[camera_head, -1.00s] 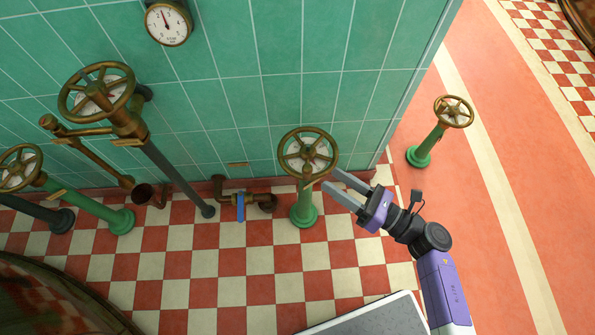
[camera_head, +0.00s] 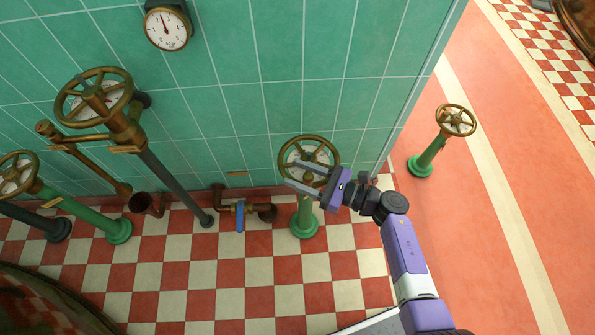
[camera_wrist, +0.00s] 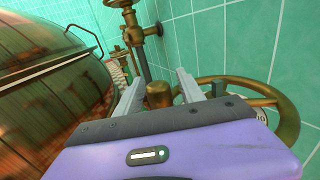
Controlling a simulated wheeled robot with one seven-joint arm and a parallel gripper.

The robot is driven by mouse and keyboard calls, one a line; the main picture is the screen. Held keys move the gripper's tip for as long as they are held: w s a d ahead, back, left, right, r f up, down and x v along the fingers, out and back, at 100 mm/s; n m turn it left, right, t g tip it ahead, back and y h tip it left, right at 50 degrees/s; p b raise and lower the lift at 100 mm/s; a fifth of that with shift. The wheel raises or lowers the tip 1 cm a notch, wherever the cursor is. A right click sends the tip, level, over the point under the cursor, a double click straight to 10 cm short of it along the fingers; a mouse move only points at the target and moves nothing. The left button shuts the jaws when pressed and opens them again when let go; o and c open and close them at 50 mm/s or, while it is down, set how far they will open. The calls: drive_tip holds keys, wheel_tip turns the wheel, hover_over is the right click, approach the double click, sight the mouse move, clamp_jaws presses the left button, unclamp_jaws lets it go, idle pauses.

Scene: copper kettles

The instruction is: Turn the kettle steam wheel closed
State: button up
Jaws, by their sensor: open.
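A brass spoked handwheel (camera_head: 309,139) stands on a green pedestal (camera_head: 305,217) by the tiled wall. Its rim also shows at the right of the wrist view (camera_wrist: 287,118). My gripper (camera_head: 290,174) is open, its two fingers over the near side of this wheel in the head view. In the wrist view a brass cylinder (camera_wrist: 159,95) shows between the fingers (camera_wrist: 160,76); I cannot tell whether they touch it. No label shows which wheel is the kettle steam wheel. A larger brass wheel (camera_head: 75,112) is at the left.
More brass wheels stand at the far left (camera_head: 18,193) and on the right floor (camera_head: 455,106). A pipe valve with a blue lever (camera_head: 240,217) is low on the wall, left of the pedestal. A gauge (camera_head: 167,29) hangs above. A copper kettle (camera_wrist: 45,75) fills the wrist view's left.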

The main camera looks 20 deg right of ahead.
drive_tip(key=shift+w+a, duration=0.15)
drive_tip(key=shift+a, duration=0.05)
clamp_jaws()
idle(1.4)
